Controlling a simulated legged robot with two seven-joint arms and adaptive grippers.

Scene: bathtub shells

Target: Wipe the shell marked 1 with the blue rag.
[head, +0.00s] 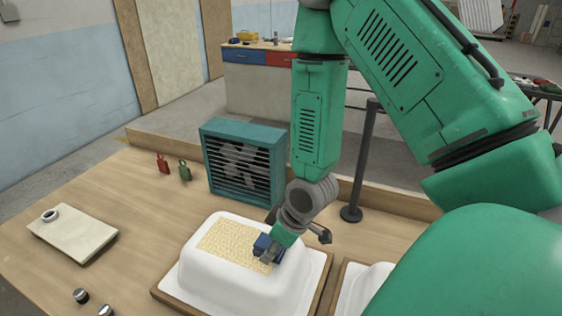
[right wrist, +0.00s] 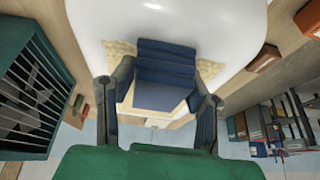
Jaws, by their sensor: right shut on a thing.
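A white upturned shell (head: 225,285) lies on a wooden board on the table, with a tan, rough-looking patch (head: 228,243) on its top. No number is readable on it. My right gripper (head: 270,254) is shut on a folded blue rag (head: 264,242), at the right end of the patch. The rag (right wrist: 165,62) also shows between the two fingers in the right wrist view, with the patch around it. The rag seems to be on or just above the patch; contact is hard to tell. My left gripper is out of view.
A second white shell (head: 362,287) is partly hidden by my right arm. A teal fan box (head: 244,160) stands behind the first shell. Red (head: 163,164) and green (head: 184,170) weights, a pale slab (head: 72,232) and small dark-sided knobs (head: 81,296) are at left. A dark post (head: 351,213) stands behind.

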